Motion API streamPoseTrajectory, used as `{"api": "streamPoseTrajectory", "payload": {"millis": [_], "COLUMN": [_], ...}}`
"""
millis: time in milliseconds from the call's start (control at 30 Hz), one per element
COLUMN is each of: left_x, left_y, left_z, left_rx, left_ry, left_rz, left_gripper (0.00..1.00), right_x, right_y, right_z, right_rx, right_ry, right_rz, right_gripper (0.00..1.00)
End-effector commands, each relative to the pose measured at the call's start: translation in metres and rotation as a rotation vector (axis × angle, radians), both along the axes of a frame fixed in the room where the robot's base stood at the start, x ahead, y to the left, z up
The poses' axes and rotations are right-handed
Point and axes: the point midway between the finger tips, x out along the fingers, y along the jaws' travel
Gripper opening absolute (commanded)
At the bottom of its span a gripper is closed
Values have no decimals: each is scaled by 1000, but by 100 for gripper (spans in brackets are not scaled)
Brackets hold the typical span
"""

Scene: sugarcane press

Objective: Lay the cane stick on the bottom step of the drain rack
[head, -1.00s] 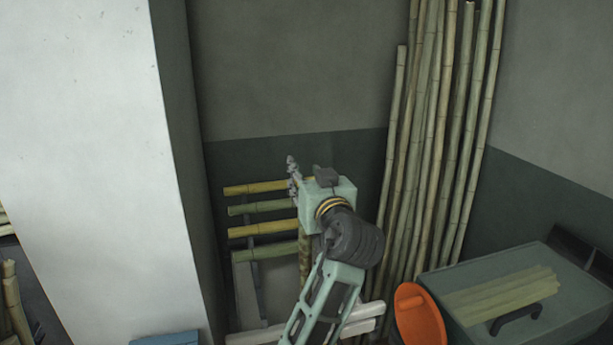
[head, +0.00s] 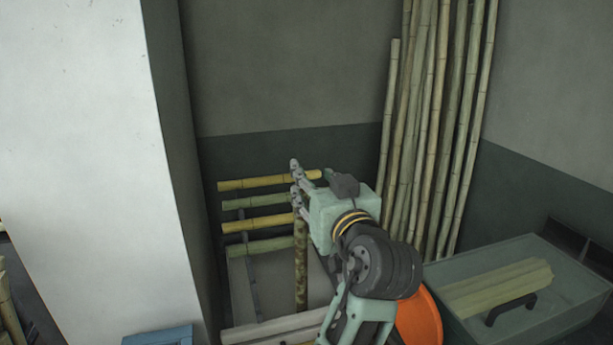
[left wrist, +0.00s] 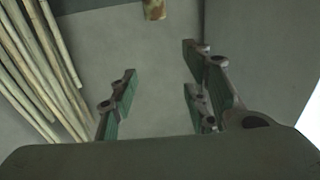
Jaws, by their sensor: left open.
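The drain rack (head: 240,285) stands in the corner, with pale rails and a grey sloping panel. Several cane sticks lie across its steps: a top yellow one (head: 250,183), a green one (head: 250,202), a yellow one (head: 255,225) and a green one (head: 262,246) lowest. A mottled brown-green stick (head: 301,270) runs vertically in the picture in front of the panel; its upper part is behind my gripper. My left gripper (head: 297,182) is open beside the right ends of the sticks. In the left wrist view its fingers (left wrist: 160,85) are apart and empty; a mottled stick end (left wrist: 155,9) shows beyond them.
Tall cane poles (head: 430,120) lean against the wall to the right. An orange bowl (head: 425,318) and a clear bin (head: 570,300) with a cane bundle (head: 500,290) are at lower right. A white pillar (head: 80,150) and a blue box (head: 160,336) are at left.

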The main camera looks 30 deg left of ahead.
Motion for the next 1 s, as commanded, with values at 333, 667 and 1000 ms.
{"api": "streamPoseTrajectory", "payload": {"millis": [333, 667, 1000], "left_x": [-16, -16, -16], "left_y": [-19, -19, -19], "left_z": [0, 0, 0], "left_rx": [1, 1, 1], "left_ry": [1, 1, 1], "left_rz": [1, 1, 1], "left_gripper": [43, 43, 43], "right_x": [0, 0, 0], "right_y": [-2, -5, -5], "right_z": [-6, -6, -6], "right_rx": [-3, -5, -5], "right_ry": [0, 1, 0], "right_rz": [1, 2, 2], "right_gripper": [40, 40, 40]}}
